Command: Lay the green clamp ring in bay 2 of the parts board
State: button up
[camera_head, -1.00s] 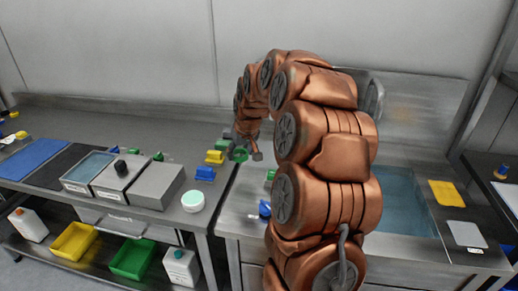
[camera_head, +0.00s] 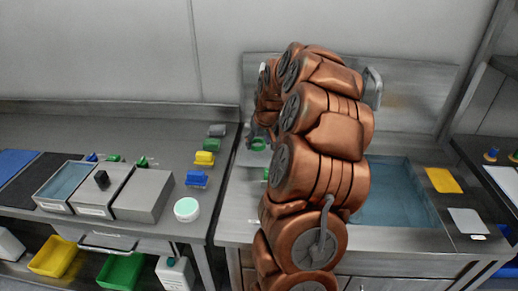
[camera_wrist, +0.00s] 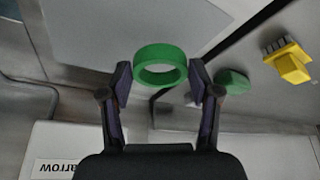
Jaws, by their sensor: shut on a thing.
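The green clamp ring (camera_wrist: 160,66) is between the two fingertips of my gripper (camera_wrist: 160,82) in the wrist view, with a finger at each side. My gripper is shut on it and holds it with its hole partly facing the camera. In the head view the ring (camera_head: 258,144) is a small green shape at the end of my arm, near the left end of the sink counter (camera_head: 234,228). My arm hides part of that area. I cannot make out the parts board or its bay 2 with certainty.
A green part (camera_wrist: 232,80) and a yellow part (camera_wrist: 290,62) lie right of my gripper in the wrist view. On the left bench are a blue block (camera_head: 196,178), yellow blocks (camera_head: 205,158), a round white-green tub (camera_head: 187,209) and a grey box (camera_head: 146,194). The sink (camera_head: 393,200) is right.

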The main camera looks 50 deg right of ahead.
aim_at(257, 155)
jog(key=shift+f+p, duration=0.3)
jog(key=shift+f, duration=1.55)
jog(key=shift+f, duration=0.2)
jog(key=o, duration=1.2)
jog(key=shift+r, duration=0.1)
jog(key=shift+r, duration=0.2)
jog(key=b+v, duration=0.2)
jog(key=v, duration=1)
jog(key=shift+b, duration=0.3)
